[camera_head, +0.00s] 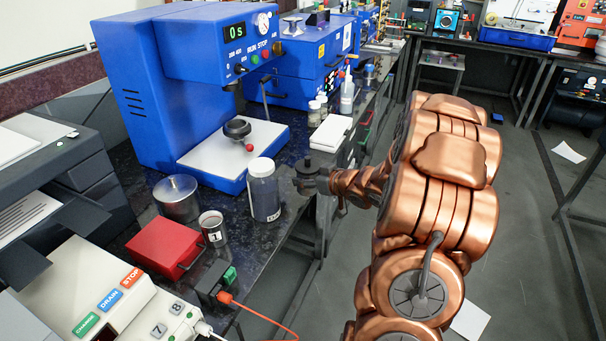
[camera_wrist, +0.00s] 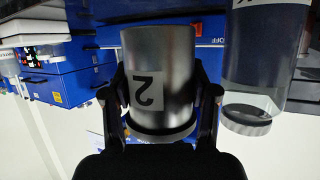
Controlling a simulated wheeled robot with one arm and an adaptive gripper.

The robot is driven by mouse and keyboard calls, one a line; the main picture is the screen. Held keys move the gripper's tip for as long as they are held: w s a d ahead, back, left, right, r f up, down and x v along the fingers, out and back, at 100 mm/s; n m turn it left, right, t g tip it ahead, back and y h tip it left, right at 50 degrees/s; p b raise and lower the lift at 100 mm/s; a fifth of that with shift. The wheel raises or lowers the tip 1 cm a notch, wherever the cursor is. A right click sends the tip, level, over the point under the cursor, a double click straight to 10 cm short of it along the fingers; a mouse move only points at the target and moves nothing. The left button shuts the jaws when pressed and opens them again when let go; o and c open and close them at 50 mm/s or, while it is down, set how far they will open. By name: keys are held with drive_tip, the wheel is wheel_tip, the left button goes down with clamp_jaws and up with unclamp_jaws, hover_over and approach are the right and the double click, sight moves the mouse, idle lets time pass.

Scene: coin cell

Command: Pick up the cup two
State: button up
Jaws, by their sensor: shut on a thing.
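Cup two (camera_wrist: 158,75) is a shiny metal cup with a white label reading 2, which shows upside down in the wrist view. My gripper (camera_wrist: 165,100) is shut on it, with one dark finger on each side. In the camera_head view my gripper (camera_head: 304,180) is at the counter's front edge, just right of a clear jar, and I cannot make out cup two there. I cannot tell whether its base touches the counter.
The clear lidded jar (camera_head: 263,192) stands close beside my gripper; it also shows in the wrist view (camera_wrist: 266,62). A blue press (camera_head: 200,75) stands behind.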

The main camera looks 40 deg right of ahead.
drive_tip(key=shift+s+a+r, duration=0.15)
drive_tip(key=shift+s+a, duration=0.05)
drive_tip(key=shift+s, duration=0.85)
drive_tip(key=shift+s+a+r, duration=0.1)
drive_tip(key=shift+s+a, duration=0.1)
drive_tip(key=shift+s, duration=0.85)
